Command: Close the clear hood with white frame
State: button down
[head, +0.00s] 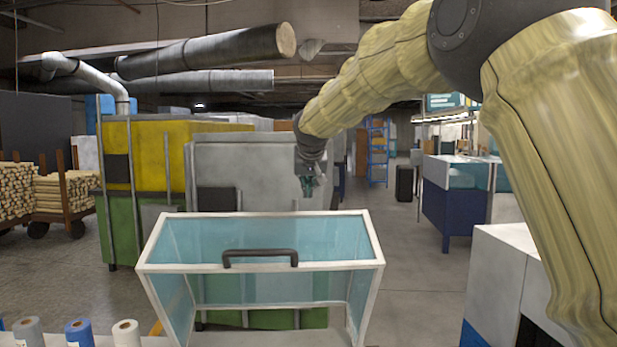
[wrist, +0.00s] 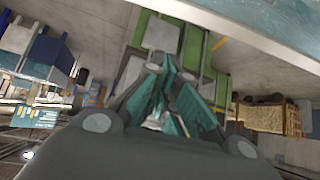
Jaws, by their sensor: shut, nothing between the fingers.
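The clear hood (head: 265,265) with a white frame stands in front of me in the head view, its bluish panels see-through. It is tilted up, with a dark handle (head: 260,258) along the upper front bar. My gripper (head: 308,186) is above and behind the hood's top rear edge in the picture, apart from the handle. In the wrist view my gripper (wrist: 160,115) shows teal fingers, shut and empty. A pale frame bar of the hood (wrist: 255,35) crosses the top right of the wrist view. The hood's lower edge and base are mostly cut off.
Several spools (head: 78,332) in blue, grey and white stand at the lower left, beside the hood. A white cabinet (head: 505,265) is at the right, below my arm. Yellow, green and grey machines stand behind the hood; open floor (head: 420,270) lies to its right.

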notch_tip(320, 180, down, 4)
jog(key=shift+p, duration=1.1)
jog(key=shift+s+f, duration=0.3)
jog(key=shift+f, duration=0.1)
jog(key=shift+s, duration=0.1)
jog(key=shift+f, duration=0.1)
